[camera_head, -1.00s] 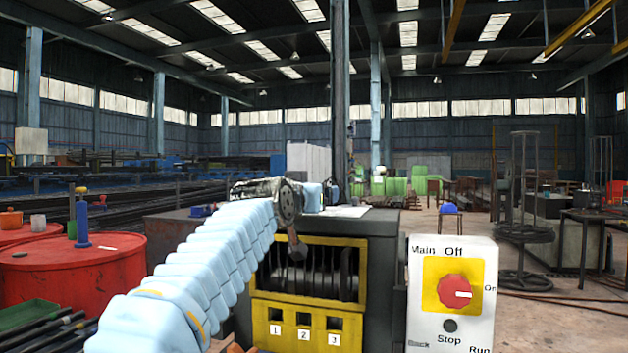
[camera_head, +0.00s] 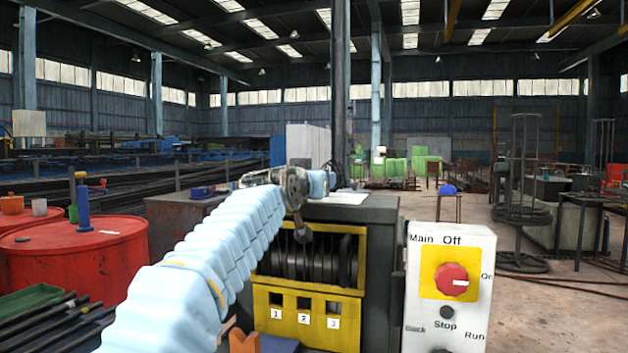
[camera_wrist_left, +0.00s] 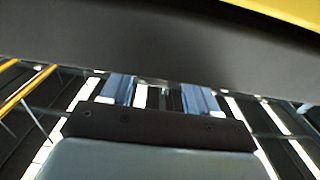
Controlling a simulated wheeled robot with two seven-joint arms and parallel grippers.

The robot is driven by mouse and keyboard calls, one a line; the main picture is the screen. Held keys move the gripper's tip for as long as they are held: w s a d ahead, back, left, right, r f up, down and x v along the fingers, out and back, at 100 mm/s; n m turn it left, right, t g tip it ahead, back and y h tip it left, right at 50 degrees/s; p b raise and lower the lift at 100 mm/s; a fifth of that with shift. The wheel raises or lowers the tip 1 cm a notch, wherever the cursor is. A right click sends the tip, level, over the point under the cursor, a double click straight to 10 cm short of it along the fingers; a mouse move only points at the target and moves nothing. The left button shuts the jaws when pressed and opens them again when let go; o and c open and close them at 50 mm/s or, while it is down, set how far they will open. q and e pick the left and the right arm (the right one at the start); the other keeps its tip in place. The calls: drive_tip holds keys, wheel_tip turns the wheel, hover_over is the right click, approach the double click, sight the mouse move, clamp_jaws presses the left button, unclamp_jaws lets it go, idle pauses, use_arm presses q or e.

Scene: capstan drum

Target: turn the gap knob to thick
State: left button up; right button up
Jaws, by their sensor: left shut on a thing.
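My left arm reaches from the lower left to the top of a dark machine (camera_head: 378,250) with a yellow front frame (camera_head: 310,296). My left gripper (camera_wrist_left: 160,92) shows in the left wrist view, its two bluish fingers set apart and running up to a dark grey bar (camera_wrist_left: 150,45) that hides their tips. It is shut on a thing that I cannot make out. I cannot pick out the gap knob for sure in either view. A short lever with a rounded end (camera_head: 303,232) shows just below my wrist, before the yellow frame. My right gripper is not in view.
A white switch box (camera_head: 450,325) with a red knob (camera_head: 452,281) stands right of the machine. A red drum (camera_head: 75,265) with small items on top stands at the left. Open concrete floor (camera_head: 550,325) lies at the right.

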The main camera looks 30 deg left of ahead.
use_arm(q)
drive_tip(key=shift+a+f+m+h, duration=0.1)
drive_tip(key=shift+a+m+h, duration=0.1)
drive_tip(key=shift+m+h, duration=0.45)
drive_tip(key=shift+a+f+m+h, duration=0.1)
drive_tip(key=shift+a+m+h, duration=0.2)
drive_tip(key=shift+h, duration=0.65)
drive_tip(key=shift+c, duration=0.3)
drive_tip(key=shift+m+h, duration=0.95)
drive_tip(key=shift+h, duration=0.55)
drive_tip(key=shift+m+h, duration=0.3)
drive_tip(key=shift+r, duration=0.1)
drive_tip(key=o, duration=1.1)
drive_tip(key=shift+s+r, duration=0.1)
